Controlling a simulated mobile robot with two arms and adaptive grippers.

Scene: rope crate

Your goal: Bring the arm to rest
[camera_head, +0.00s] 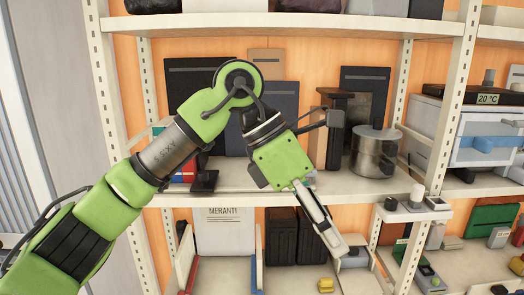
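My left arm reaches in from the left, its green links bent at an elbow in front of the shelf rack. My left gripper (335,246) points down and to the right, in front of the lower shelf. Its fingers are seen nearly edge-on, so I cannot tell whether they are open or shut. I see nothing clearly held at the tips. My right gripper is not in view.
The cream shelf rack (300,24) stands close behind my arm. A metal pot (375,152) and dark folders (277,115) stand on the middle shelf. Below are a white MERANTI box (222,238) and a small yellow item (325,285). A white appliance (478,132) is at right.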

